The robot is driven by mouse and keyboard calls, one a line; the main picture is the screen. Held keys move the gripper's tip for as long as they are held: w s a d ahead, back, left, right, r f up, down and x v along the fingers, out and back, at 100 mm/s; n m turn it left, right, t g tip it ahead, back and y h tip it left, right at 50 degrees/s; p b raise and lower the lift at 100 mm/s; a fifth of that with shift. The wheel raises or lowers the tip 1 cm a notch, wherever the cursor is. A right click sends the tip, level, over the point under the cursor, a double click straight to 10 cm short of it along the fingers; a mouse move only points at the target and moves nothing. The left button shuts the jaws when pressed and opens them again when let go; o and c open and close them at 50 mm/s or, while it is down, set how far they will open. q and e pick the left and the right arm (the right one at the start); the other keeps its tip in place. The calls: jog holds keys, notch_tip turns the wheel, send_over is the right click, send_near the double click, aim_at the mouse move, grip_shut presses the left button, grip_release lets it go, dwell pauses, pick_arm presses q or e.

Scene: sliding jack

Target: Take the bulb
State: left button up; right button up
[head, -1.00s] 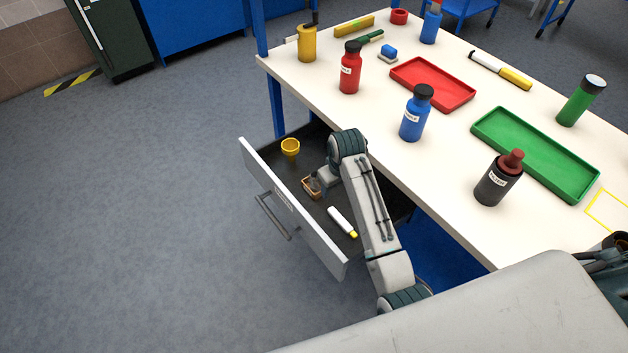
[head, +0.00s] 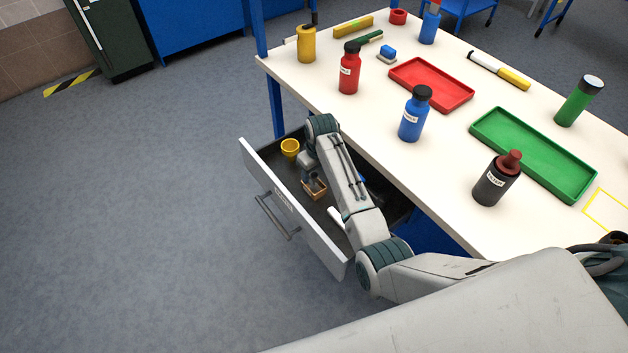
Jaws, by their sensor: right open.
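The open drawer (head: 308,243) hangs out from under the white workbench. My right arm reaches down into it, and my right gripper (head: 314,187) is open at a small tan box (head: 319,195) on the drawer floor. The gripper's fingers and wrist cover part of the box, and I cannot tell whether they touch anything in it. I cannot make out a bulb; it may be hidden in the box or behind my arm. My left gripper is not in view.
In the drawer stand a yellow cup (head: 290,148) and a white tube (head: 336,216) partly covered by my arm. On the bench (head: 440,188) are a red tray (head: 432,84), a green tray (head: 533,153) and several bottles. The floor left of the drawer is clear.

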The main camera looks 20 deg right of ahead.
aim_at(314, 174)
jog(key=shift+w+a+f, duration=0.1)
jog(key=shift+w+f, duration=0.1)
jog(key=shift+f, duration=0.65)
jog(key=shift+w+f, duration=0.15)
jog(key=shift+f, duration=0.65)
jog(key=c, duration=1)
jog(key=shift+c, duration=0.2)
